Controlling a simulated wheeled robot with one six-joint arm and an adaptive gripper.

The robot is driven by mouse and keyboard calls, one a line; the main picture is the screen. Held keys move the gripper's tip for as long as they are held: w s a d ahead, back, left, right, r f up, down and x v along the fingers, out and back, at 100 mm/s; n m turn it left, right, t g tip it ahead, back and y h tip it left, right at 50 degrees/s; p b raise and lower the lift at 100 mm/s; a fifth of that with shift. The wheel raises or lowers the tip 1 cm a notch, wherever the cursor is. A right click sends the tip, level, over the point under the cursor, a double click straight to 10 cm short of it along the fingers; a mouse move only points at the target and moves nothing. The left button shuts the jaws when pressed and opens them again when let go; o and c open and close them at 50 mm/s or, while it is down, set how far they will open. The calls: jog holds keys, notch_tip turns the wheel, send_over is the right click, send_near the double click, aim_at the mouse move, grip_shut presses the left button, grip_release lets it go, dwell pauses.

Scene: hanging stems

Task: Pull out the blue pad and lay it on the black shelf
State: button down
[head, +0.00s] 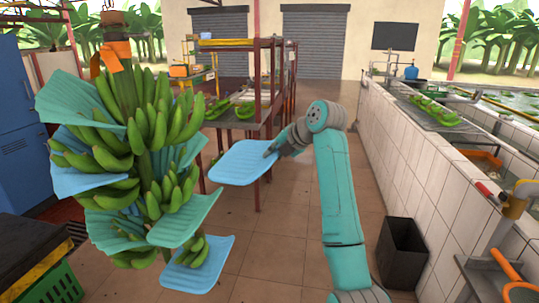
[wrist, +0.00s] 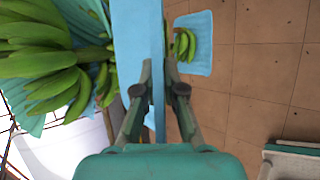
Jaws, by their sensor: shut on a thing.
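In the wrist view the pad (wrist: 139,45) shows nearly edge-on as a blue strip between the fingers (wrist: 158,78). A dark flat top with a yellow edge (head: 28,243) stands at the lower left; I cannot tell if it is the black shelf.
Teal pads (head: 185,220) stay between the banana hands. Another light blue pad (head: 198,280) is low on the bunch, with bananas over it. A red-framed rack (head: 258,130) stands behind. A black bin (head: 402,255) stands by the tiled wall. The middle floor is clear.

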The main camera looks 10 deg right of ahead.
jog(key=s+d, duration=0.3)
jog(key=d, duration=0.5)
jog(key=shift+d, duration=0.3)
dwell(0.5)
